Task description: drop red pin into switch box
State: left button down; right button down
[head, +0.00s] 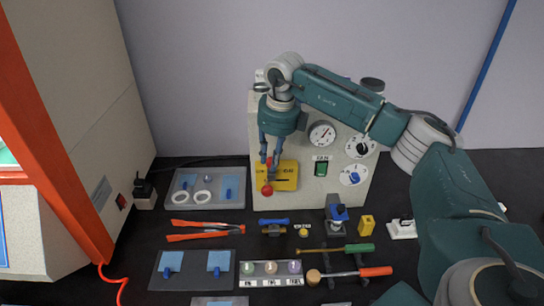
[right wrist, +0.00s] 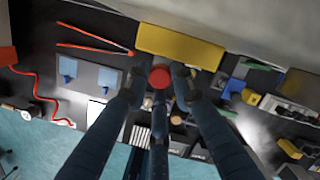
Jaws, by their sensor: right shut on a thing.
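My right gripper (head: 269,163) reaches down from above in the head view and is shut on the red pin (head: 267,188). The pin's round red end hangs below the fingertips. The yellow switch box (head: 287,177) is on the lower front of the grey instrument, just behind and to the right of the pin, with dark lettering partly covered by the gripper. In the right wrist view the red pin (right wrist: 160,77) shows between the fingertips, in front of the yellow box (right wrist: 180,45). I cannot tell whether pin and box touch. My left gripper is not in view.
The grey instrument (head: 335,183) has dials and a green switch. On the dark bench are a tray with white rings (head: 207,204), orange-handled tongs (head: 200,231), screwdrivers (head: 345,249) and a row of colored pots (head: 271,267). A large machine (head: 75,110) stands at left.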

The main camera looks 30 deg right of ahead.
jog(key=shift+f+b, duration=0.8)
jog(key=shift+f, duration=0.5)
jog(key=c, duration=1.4)
grip_release()
jog(key=shift+s, duration=0.1)
jog(key=shift+f, duration=0.15)
notch_tip(320, 180, up, 5)
jog(key=p, duration=0.3)
jog(key=shift+p, duration=0.35)
